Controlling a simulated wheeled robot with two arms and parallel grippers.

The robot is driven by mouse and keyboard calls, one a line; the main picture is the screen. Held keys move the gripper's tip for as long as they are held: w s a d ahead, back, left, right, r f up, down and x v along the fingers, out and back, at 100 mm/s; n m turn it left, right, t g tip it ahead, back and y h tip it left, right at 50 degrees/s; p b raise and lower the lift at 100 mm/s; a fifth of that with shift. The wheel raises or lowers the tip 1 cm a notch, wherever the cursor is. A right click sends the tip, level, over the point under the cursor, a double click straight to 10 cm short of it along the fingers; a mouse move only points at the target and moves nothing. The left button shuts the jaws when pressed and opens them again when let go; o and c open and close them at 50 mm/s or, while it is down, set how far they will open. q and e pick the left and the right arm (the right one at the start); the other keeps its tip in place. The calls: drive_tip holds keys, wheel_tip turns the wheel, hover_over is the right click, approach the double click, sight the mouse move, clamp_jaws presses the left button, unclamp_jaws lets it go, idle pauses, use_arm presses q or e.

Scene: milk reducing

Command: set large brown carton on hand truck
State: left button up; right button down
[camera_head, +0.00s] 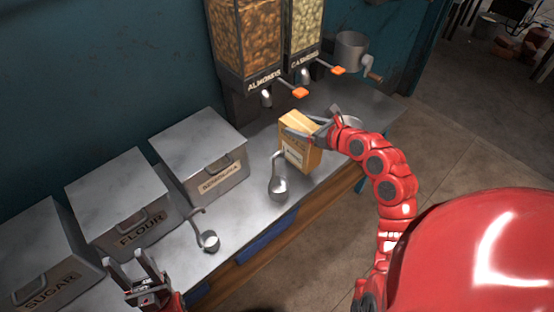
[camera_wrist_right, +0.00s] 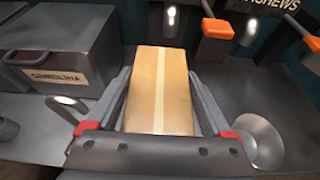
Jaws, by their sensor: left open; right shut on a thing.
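A brown carton (camera_head: 297,153) with a label on its front is at the right part of the metal counter, below the nut dispensers. My right gripper (camera_head: 308,130) is shut on the carton. In the right wrist view the carton (camera_wrist_right: 160,90) lies between the two fingers (camera_wrist_right: 160,108), with a pale tape strip along it. I cannot tell whether its base touches the counter. My left gripper (camera_head: 146,276) is open and empty at the lower left, near the counter's front edge. No hand truck can be made out.
Metal bins marked sugar (camera_head: 42,255), flour (camera_head: 125,204) and semolina (camera_head: 200,158) line the wall. Two ladles (camera_head: 279,185) and (camera_head: 209,240) lie on the counter. Almond and cashew dispensers (camera_head: 245,40) stand behind. Open concrete floor (camera_head: 450,150) lies to the right.

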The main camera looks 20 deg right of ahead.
drive_tip(key=shift+f, duration=3.6)
unclamp_jaws()
